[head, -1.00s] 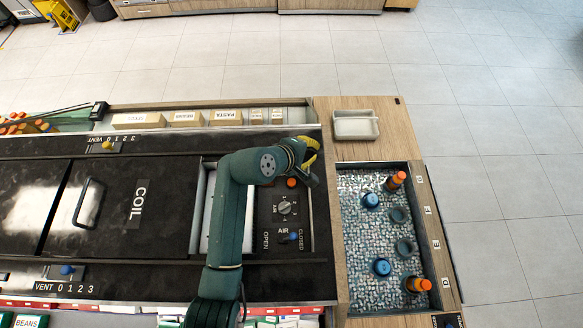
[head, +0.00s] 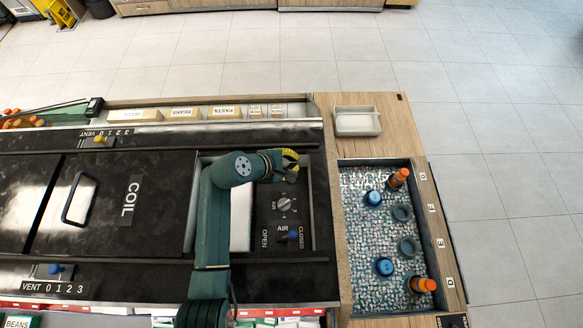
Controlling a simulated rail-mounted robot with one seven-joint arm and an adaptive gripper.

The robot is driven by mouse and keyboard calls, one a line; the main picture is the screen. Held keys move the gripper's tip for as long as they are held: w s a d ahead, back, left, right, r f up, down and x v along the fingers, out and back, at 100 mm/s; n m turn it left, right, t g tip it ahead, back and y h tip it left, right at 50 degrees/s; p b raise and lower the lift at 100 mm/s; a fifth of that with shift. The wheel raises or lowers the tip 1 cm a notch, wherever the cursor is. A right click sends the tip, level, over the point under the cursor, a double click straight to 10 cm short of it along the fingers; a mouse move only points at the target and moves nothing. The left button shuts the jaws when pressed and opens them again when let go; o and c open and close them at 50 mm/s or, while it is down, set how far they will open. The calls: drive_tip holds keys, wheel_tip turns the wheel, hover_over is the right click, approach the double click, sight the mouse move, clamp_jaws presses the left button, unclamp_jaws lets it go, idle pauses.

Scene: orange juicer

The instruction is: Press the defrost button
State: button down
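No button marked defrost can be read in this view. The black control panel (head: 268,209) has a grey dial (head: 284,204) and a blue-knobbed air lever (head: 293,235) between OPEN and CLOSED labels. My gripper (head: 291,166), dark with yellow parts, is over the panel's upper end, above the dial in the picture. It hides the spot where a round orange button showed earlier. I cannot tell whether it touches anything, or whether its fingers are open or shut.
A white slot lies beside the panel, partly behind my arm. A COIL cover with a handle (head: 80,199) is at left. At right, a grey tray (head: 357,122) stands above a patterned bin (head: 345,290) holding orange-capped bottles (head: 398,179) and blue items (head: 373,198).

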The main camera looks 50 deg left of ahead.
wheel_tip(320, 180, down, 4)
drive_tip(key=b, duration=0.3)
drive_tip(key=shift+f, duration=0.75)
idle(0.6)
drive_tip(key=shift+f, duration=0.45)
drive_tip(key=shift+f+b, duration=0.4)
drive_tip(key=shift+f, duration=0.05)
idle(0.6)
drive_tip(key=shift+r+p, duration=0.85)
drive_tip(key=shift+p, duration=0.15)
